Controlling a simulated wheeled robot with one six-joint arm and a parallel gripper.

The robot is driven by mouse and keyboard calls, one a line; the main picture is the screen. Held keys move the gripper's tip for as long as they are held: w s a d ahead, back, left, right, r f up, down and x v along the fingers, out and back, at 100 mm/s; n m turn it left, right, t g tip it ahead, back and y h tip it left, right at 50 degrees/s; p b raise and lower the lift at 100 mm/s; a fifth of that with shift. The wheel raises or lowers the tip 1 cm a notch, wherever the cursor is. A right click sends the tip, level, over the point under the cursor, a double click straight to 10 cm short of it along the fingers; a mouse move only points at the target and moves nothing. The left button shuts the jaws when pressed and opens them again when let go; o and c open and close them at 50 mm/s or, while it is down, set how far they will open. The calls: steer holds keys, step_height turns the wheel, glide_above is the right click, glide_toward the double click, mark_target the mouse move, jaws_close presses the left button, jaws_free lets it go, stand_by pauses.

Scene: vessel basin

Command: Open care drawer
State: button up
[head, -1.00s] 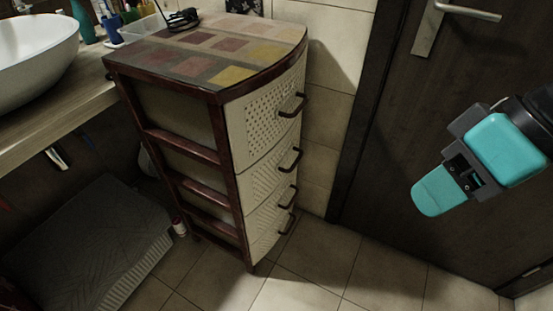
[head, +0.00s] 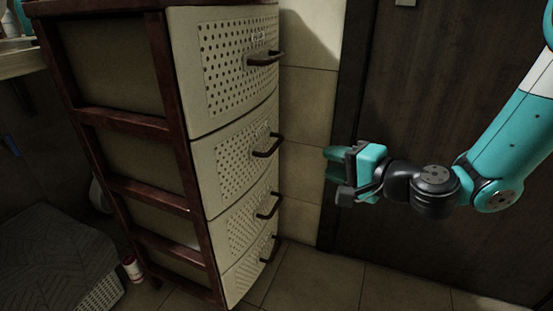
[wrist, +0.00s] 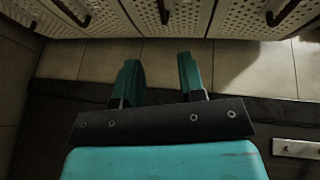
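A drawer unit (head: 189,165) with a dark red frame and several cream perforated drawers stands at the left of the head view. All its drawers look shut. The top drawer (head: 222,75) has a dark bar handle (head: 265,59); the second drawer (head: 232,165) has a similar handle (head: 268,146). I cannot tell which one is the care drawer. My gripper (head: 331,164) is to the right of the drawer fronts, apart from them, at roughly the second handle's height in the picture. In the wrist view my gripper (wrist: 158,70) has its teal fingers spread and empty, with handles beyond them.
A dark door (head: 430,90) is behind my arm, beside a tiled wall (head: 305,110). A grey textured box (head: 50,260) and a small red-and-white container (head: 132,268) are on the floor at left. The tiled floor (head: 320,285) before the unit is clear.

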mark_target(276, 144)
steer(key=x, duration=1.7)
steer(key=shift+s+r, duration=0.1)
jaws_close()
steer(key=shift+d, duration=0.15)
steer(key=shift+s, duration=0.1)
